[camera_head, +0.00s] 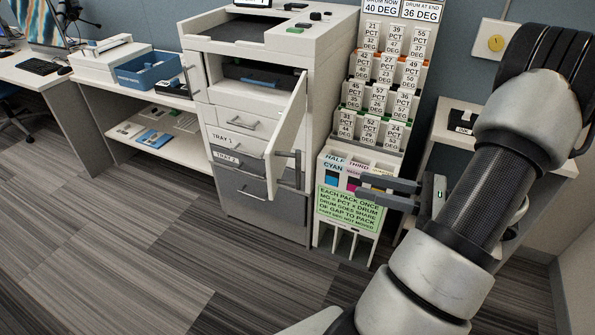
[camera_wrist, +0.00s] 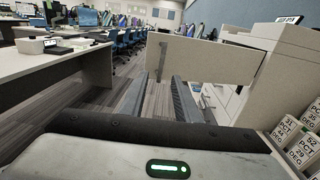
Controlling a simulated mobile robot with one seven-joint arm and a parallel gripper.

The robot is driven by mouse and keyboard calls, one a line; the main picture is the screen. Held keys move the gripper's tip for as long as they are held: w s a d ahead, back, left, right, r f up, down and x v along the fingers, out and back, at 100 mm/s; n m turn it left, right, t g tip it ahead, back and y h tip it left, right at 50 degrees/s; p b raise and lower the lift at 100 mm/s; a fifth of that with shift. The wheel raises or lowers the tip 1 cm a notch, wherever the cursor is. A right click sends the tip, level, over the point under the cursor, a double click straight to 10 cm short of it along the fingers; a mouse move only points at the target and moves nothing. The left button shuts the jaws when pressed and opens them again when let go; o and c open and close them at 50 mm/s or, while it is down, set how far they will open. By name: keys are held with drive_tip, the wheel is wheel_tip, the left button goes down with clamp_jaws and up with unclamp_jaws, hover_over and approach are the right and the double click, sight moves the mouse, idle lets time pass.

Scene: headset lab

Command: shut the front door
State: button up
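The front door (camera_head: 287,130) of the large office printer (camera_head: 213,115) stands open, swung out from the printer's right side. Its grey bar handle (camera_head: 290,168) is near the lower free end. In the wrist view the door (camera_wrist: 207,59) spans the upper middle, with a grey handle strip (camera_wrist: 162,60) toward its left end. My gripper (camera_head: 360,187) is to the right of the door, apart from it, with its fingers pointing left. Its fingers (camera_wrist: 163,86) are spread and empty in the wrist view. A dark cartridge-like unit (camera_head: 253,76) shows inside the opening.
A rack of labelled packs (camera_head: 382,85) stands close right of the printer, with a green sign (camera_head: 350,211) at its front, near my gripper. A desk with a blue bin (camera_head: 148,72) is at the left. The carpeted floor (camera_head: 130,245) in front is clear.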

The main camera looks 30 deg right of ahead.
sight(298, 182)
drive_tip(key=x, duration=0.5)
drive_tip(key=b+x, duration=0.1)
drive_tip(key=x, duration=1.1)
drive_tip(key=shift+w+d+r+b, duration=0.1)
drive_tip(key=shift+w+d+b, duration=0.1)
drive_tip(key=shift+w+b, duration=0.1)
clamp_jaws()
